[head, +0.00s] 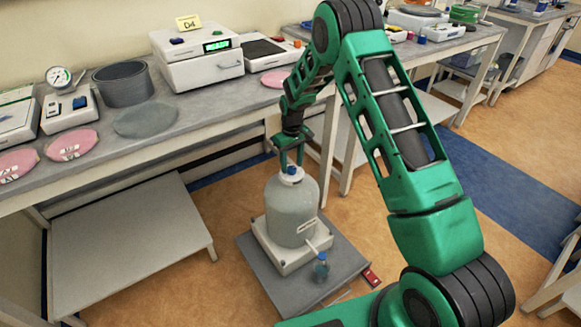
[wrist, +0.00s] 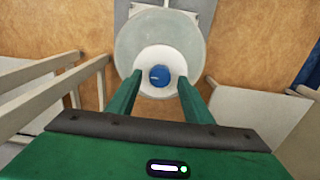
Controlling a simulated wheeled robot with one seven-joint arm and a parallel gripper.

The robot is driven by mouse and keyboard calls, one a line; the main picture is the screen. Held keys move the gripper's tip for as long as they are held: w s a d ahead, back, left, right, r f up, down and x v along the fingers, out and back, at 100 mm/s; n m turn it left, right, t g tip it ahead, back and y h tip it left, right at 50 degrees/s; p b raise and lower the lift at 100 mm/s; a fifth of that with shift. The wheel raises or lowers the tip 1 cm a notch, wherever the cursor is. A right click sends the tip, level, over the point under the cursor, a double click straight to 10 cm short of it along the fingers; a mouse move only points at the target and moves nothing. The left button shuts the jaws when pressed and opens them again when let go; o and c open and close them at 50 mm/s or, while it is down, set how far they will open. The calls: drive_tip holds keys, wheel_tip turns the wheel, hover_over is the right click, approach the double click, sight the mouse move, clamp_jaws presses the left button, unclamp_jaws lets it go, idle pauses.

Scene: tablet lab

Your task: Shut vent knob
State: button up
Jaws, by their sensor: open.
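The vent knob (head: 292,170) is a small blue knob on the white cap of a large translucent carboy (head: 291,208). In the wrist view the blue knob (wrist: 160,76) shows a pale line across its top. My gripper (head: 291,160) points down over the carboy. Its green fingers are spread, one on each side of the knob, with gaps to it in the wrist view (wrist: 159,84). I cannot tell exactly how far the fingertips are above the cap. The carboy stands upright on a white base (head: 273,258), with a white spigot low on its right side.
A small blue-capped bottle (head: 321,267) stands beside the base on the low grey platform (head: 342,262). A red item (head: 371,277) lies near its right edge. The long bench (head: 195,107) with instruments runs behind. A low grey table (head: 130,240) stands at left.

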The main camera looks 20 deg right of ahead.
drive_tip(key=shift+f, duration=0.7)
drive_tip(key=c, duration=1.1)
drive_tip(key=shift+o, duration=0.2)
drive_tip(key=shift+a, duration=0.2)
drive_tip(key=shift+d, duration=0.1)
